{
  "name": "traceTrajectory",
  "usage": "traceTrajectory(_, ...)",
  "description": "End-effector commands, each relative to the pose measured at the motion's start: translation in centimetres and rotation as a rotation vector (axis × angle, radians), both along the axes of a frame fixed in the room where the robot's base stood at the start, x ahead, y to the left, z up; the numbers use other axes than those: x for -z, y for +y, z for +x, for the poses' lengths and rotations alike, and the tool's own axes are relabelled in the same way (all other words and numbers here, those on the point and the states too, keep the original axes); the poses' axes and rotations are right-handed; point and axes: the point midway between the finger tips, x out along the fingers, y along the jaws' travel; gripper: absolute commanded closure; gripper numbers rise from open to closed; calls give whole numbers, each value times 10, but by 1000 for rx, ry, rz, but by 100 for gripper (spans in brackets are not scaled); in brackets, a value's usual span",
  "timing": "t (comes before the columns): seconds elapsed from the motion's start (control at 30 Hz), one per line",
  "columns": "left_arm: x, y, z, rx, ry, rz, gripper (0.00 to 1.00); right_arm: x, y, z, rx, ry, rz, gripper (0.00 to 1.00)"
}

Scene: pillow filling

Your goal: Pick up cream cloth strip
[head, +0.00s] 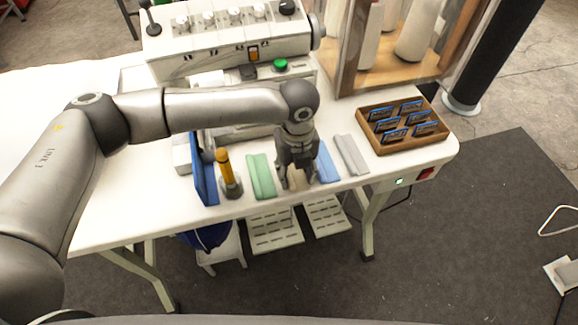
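My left gripper (298,183) points down at the front part of the white table, between a green cloth strip (261,177) and a blue cloth strip (326,163). Its two fingers are spread apart, with their tips close to the tabletop. I cannot clearly make out the cream cloth strip; the spot between the green and blue strips is mostly covered by the gripper, and a pale surface there blends with the table. I see nothing clearly held. My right gripper is out of view.
A grey cloth strip (351,155) lies right of the blue one. A wooden tray (373,142) with blue-edged packets stands farther right. A yellow-handled tool in a holder (231,185) and a blue upright panel (205,170) stand left. A sewing machine (215,45) stands behind.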

Motion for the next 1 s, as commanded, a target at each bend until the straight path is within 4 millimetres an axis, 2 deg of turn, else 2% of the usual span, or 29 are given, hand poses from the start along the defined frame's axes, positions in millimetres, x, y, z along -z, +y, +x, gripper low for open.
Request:
traceTrajectory(0.03, 1, 0, 0, 0, 1, 1, 70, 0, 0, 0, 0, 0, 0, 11)
traceTrajectory(0.1, 1, 0, -1, 0, 1, 1, 78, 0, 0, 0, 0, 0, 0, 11)
traceTrajectory(0.17, 2, 0, -1, 0, 2, 2, 82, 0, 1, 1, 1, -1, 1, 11)
traceTrajectory(0.63, 2, 1, -2, 0, 4, 4, 83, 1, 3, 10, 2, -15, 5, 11)
traceTrajectory(0.67, 1, 1, -2, 0, 4, 3, 87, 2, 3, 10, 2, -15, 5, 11)
traceTrajectory(0.73, -2, 1, -2, 1, 4, 4, 100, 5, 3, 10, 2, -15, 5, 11)
traceTrajectory(0.93, -29, -1, -1, 2, 0, -1, 100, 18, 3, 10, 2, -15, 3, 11)
traceTrajectory(1.0, -43, -7, -12, 7, 0, -3, 100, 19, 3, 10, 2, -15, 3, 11)
